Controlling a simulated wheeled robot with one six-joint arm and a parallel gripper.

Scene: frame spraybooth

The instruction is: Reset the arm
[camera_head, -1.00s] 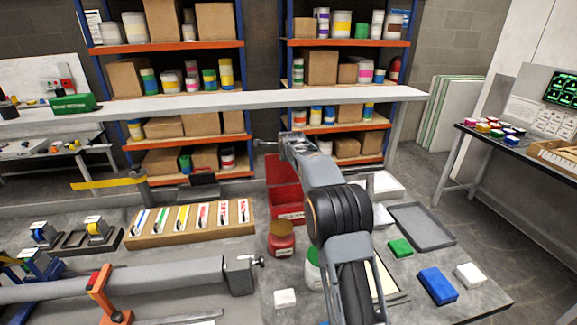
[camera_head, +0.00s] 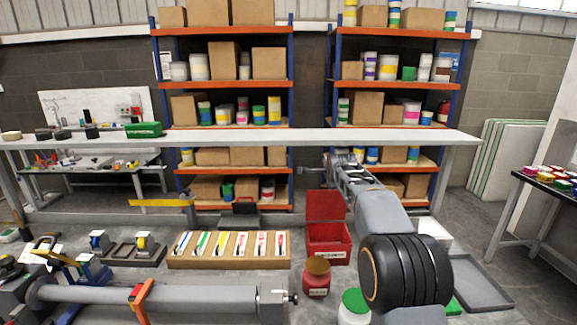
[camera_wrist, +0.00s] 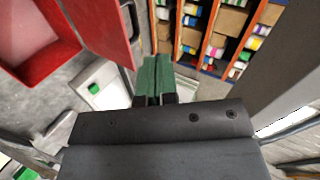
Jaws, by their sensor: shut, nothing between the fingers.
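My arm reaches away from me over the right side of the bench. My gripper (camera_head: 318,171) is at its far end, in front of the shelving, and is small in the head view. In the wrist view its two green fingertips (camera_wrist: 153,80) are pressed together with nothing between them. The red open box (camera_head: 328,243) stands left of my forearm. In the wrist view the red box (camera_wrist: 30,45) shows at the upper left, apart from the fingers.
A jar with a brown lid (camera_head: 317,277) and a white jar with a green lid (camera_head: 354,307) stand near my arm. A grey tray (camera_head: 482,284) lies to the right. A long white beam (camera_head: 240,140) crosses behind the bench, before the shelves.

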